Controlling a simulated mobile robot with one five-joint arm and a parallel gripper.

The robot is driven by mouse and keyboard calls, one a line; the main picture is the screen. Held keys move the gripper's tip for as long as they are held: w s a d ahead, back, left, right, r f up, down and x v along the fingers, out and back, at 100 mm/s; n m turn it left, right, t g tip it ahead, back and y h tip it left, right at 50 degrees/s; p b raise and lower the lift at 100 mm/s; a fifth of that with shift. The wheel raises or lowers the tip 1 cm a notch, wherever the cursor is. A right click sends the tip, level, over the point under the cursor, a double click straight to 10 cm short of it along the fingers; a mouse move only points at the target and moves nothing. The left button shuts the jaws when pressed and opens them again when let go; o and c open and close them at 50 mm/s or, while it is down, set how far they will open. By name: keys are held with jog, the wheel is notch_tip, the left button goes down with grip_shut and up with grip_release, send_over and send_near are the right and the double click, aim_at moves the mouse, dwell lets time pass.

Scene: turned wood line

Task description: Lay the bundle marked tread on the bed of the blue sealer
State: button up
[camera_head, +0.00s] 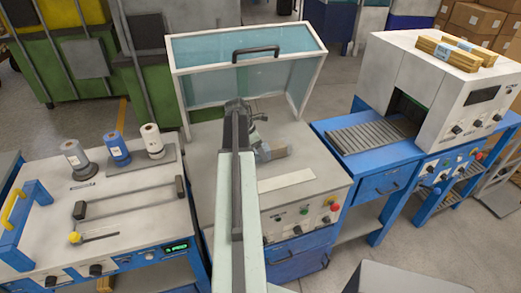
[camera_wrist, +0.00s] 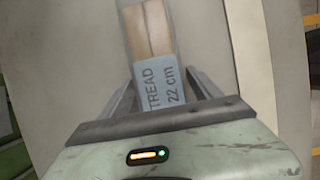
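The tread bundle (camera_wrist: 146,34) is pale wood with a blue band reading TREAD 22 cm. In the wrist view, my gripper (camera_wrist: 160,80) has a finger against each side of the band, and the wood extends away from it. In the head view, the bundle (camera_head: 279,153) is at the end of my gripper (camera_head: 262,146), over the middle bench; any gap beneath it is unclear. Two blue machines show: one at right with a slatted bed (camera_head: 362,139) before a tunnel opening, one at left with a blue yellow-handled bar (camera_head: 32,205). No readable marking says which is the sealer.
The middle bench (camera_head: 215,165) has a clear guard hood (camera_head: 245,72) behind my gripper and a pale strip (camera_head: 287,182) in front. Banded wood (camera_head: 450,53) lies on the right machine. Spools (camera_head: 117,148) stand on the left one. The slatted bed is bare.

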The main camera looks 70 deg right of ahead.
jog(key=p+v, duration=1.1)
jog(key=v, duration=0.1)
jog(key=shift+r, duration=0.2)
